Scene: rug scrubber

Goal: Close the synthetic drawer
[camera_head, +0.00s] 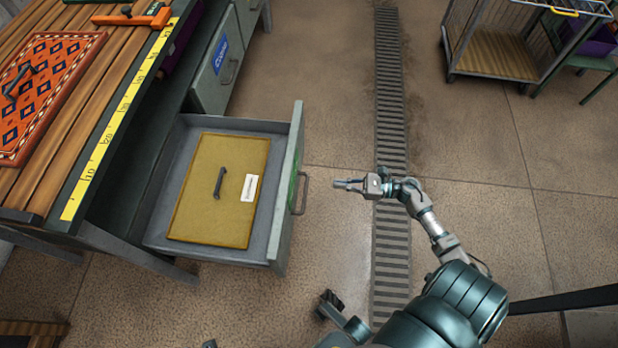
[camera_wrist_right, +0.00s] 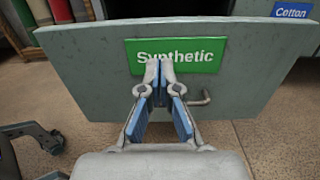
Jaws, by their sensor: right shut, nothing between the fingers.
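The synthetic drawer (camera_head: 289,190) is pulled well out from under the workbench, to the left of my right gripper. Its grey-green front carries a green label reading "Synthetic" (camera_wrist_right: 176,54) and a metal handle (camera_head: 301,194), also visible in the right wrist view (camera_wrist_right: 198,101). My right gripper (camera_head: 342,184) is shut and empty, pointing at the drawer front. In the head view there is a small gap between the fingertips and the handle. In the right wrist view, the fingertips (camera_wrist_right: 160,65) overlap the label's lower middle.
A mustard board with a dark handle (camera_head: 221,200) lies in the drawer. The wooden workbench (camera_head: 80,90) holds a patterned rug (camera_head: 45,85), a yellow ruler (camera_head: 120,115) and an orange clamp (camera_head: 135,18). A "Cotton" drawer (camera_wrist_right: 292,11) is nearby. A cart (camera_head: 495,60) stands far right; the middle floor is clear.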

